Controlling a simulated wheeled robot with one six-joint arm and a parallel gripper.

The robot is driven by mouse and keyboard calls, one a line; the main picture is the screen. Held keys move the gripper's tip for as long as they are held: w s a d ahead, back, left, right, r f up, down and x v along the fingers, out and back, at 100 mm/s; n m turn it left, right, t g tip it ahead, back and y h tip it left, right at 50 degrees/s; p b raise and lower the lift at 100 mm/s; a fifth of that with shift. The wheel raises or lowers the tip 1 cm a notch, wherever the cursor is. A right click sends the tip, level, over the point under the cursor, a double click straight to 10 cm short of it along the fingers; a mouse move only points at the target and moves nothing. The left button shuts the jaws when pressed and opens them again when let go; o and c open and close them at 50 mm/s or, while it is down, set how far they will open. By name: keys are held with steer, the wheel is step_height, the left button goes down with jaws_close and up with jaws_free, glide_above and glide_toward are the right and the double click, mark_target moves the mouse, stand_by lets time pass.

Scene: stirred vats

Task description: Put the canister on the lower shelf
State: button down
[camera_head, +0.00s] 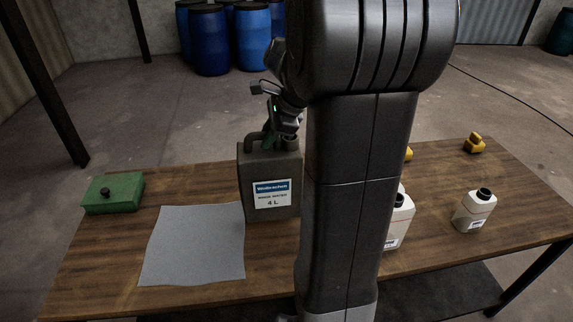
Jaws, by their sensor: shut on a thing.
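A dark olive canister (257,165) with a white and blue "4 L" label stands upright in the middle of the picture. My gripper (268,138) is above it, shut on its top handle, with the fingers partly hidden. I cannot tell whether the canister's base touches the wooden table (200,187) or hangs just above it. My own arm covers the area right of the canister. A dark lower surface, seemingly the lower shelf (445,292), shows beneath the table's front edge at the right; most of it is hidden.
A grey mat (195,245) lies left of the canister, with a green box (113,194) behind it. Two white bottles (399,222) (474,210) and a yellow object (474,143) stand at the right. Blue drums (252,37) stand far behind. A table leg (535,270) is at the right.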

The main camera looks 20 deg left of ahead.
mark_target(269, 159)
step_height(269, 159, down, 3)
steer(key=shift+w, duration=0.15)
steer(key=shift+f, duration=2.15)
steer(key=shift+f, duration=0.3)
steer(key=c, duration=1.3)
jaws_free()
steer(key=shift+r, duration=0.1)
